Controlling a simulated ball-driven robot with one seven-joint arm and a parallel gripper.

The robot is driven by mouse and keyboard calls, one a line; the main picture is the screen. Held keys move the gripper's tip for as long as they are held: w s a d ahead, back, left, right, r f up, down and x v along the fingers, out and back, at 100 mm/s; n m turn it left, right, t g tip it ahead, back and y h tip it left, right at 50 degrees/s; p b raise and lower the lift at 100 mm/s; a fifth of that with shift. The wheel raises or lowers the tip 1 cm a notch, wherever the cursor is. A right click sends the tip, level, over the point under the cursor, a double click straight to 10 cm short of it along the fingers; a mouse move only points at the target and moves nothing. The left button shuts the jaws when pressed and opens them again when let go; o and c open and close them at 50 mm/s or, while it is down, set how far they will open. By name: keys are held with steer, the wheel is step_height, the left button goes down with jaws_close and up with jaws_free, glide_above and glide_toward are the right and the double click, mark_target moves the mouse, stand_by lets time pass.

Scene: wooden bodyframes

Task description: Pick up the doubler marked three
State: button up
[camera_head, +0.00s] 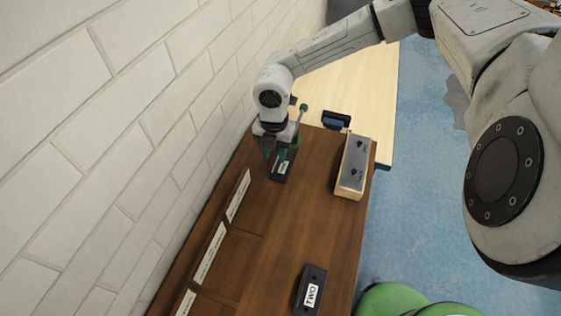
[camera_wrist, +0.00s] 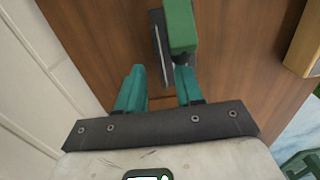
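A dark block with a white label (camera_head: 283,168) lies on the brown wooden bench top under my gripper (camera_head: 275,153); its lettering is too small to read. In the wrist view, a dark narrow block (camera_wrist: 158,45) lies just ahead of the gap between my teal fingers (camera_wrist: 160,78). My fingers are apart with nothing gripped between them. A green block (camera_wrist: 180,27) partly covers the dark block's right side there. A second dark block, marked TWO (camera_head: 311,292), lies on the bench near the bottom of the head view.
A pale box with a grey top (camera_head: 355,165) stands on the bench to the right. A stick with green ends (camera_head: 301,122) is close beside my gripper. White label strips (camera_head: 209,254) line the bench's left edge, by a white brick wall (camera_head: 110,120). The middle of the bench is clear.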

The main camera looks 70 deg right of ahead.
steer(key=shift+f, duration=1.1)
jaws_close()
